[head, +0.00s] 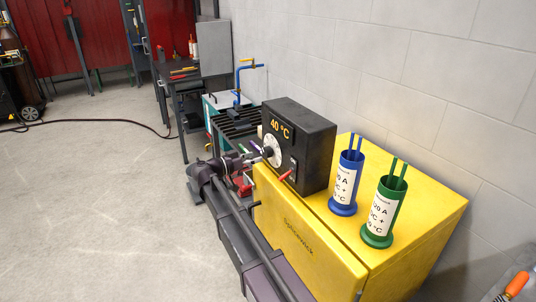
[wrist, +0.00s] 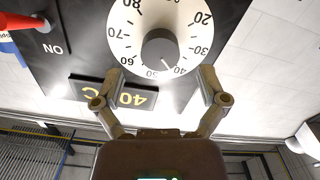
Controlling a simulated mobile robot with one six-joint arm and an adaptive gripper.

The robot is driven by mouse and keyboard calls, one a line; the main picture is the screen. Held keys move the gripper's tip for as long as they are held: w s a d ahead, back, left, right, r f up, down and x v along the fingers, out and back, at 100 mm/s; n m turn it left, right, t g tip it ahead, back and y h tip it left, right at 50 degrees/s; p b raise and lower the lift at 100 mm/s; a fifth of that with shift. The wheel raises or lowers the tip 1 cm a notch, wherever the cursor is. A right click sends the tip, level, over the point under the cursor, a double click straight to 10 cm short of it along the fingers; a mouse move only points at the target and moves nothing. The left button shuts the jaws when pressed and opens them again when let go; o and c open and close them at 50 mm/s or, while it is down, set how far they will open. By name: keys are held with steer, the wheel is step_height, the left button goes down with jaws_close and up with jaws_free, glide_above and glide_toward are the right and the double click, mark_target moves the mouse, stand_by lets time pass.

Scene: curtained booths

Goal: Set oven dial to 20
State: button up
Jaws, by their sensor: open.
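The oven (head: 312,152) is a black box on a yellow cabinet, and its display reads 40 °C. Its white dial (head: 272,150) faces left in the head view. In the wrist view, which looks upside down, the dial (wrist: 190,22) shows numbers from 20 to 80. The grey centre knob (wrist: 160,47) has a pale mark pointing at about 40. My gripper (wrist: 160,84) is open and empty. Its fingers stand apart, just below the knob in that view and not visibly touching it. In the head view my gripper (head: 257,158) is close in front of the dial, partly hidden by my arm.
A red-handled switch (wrist: 22,22) marked ON sits beside the dial. Blue (head: 346,185) and green (head: 382,215) rod holders stand on the yellow cabinet (head: 420,190). A wall (head: 400,70) runs behind. A dark workbench (head: 180,85) stands farther back. The floor (head: 90,200) at left is mostly clear.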

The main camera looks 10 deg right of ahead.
mark_target(265, 154)
steer(key=shift+x, duration=2.5)
steer(key=c, duration=1.1)
